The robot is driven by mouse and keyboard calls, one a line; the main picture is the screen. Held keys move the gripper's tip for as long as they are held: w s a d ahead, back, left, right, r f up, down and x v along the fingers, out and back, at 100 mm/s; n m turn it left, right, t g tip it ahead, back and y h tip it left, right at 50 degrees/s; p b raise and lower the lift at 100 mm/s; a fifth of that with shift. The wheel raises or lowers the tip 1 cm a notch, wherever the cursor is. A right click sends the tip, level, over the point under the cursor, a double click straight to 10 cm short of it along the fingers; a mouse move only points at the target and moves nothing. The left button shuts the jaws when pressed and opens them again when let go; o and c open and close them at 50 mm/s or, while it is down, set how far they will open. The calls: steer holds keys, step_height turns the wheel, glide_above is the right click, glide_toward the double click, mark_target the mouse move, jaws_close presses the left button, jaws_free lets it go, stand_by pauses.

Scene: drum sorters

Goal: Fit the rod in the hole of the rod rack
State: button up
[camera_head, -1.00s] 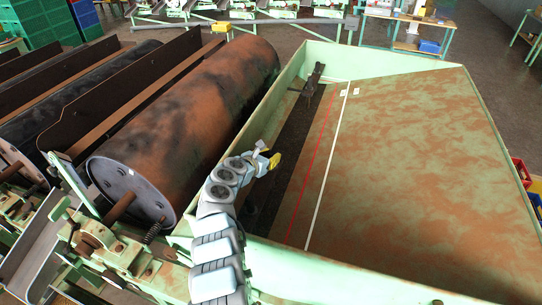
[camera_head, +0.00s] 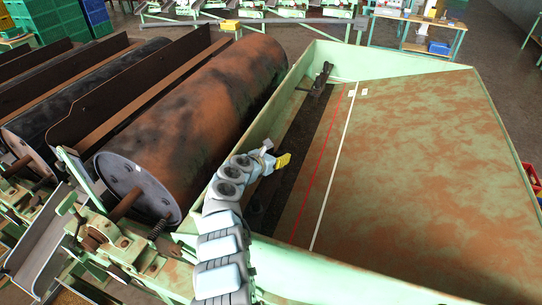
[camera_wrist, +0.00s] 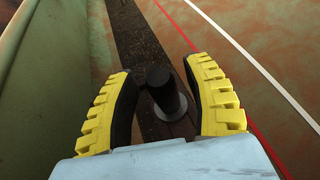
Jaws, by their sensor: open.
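My gripper (camera_head: 283,160) is low inside the green tray, over the dark strip along its left side. In the wrist view its two yellow ridged fingers (camera_wrist: 167,105) are apart. A short black cylinder (camera_wrist: 160,82), seen nearly end-on, stands between them with a grey disc-like ring around its lower part. It looks like the rod, with gaps to both fingers. A black bracket-like piece (camera_head: 320,78) sits at the far end of the dark strip; I cannot tell whether it is the rod rack. No hole is clearly visible.
The green tray's left wall (camera_head: 262,118) rises close beside my gripper, with a large rusty drum (camera_head: 200,110) beyond it. The tray's broad floor (camera_head: 420,170) to the right is clear, marked by red and white lines.

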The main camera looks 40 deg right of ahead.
steer(key=shift+a+f, duration=0.2)
steer(key=shift+a, duration=0.1)
steer(key=shift+v, duration=3.6)
steer(key=shift+a+r, duration=0.2)
steer(key=shift+d+r, duration=0.1)
steer(key=shift+r, duration=0.05)
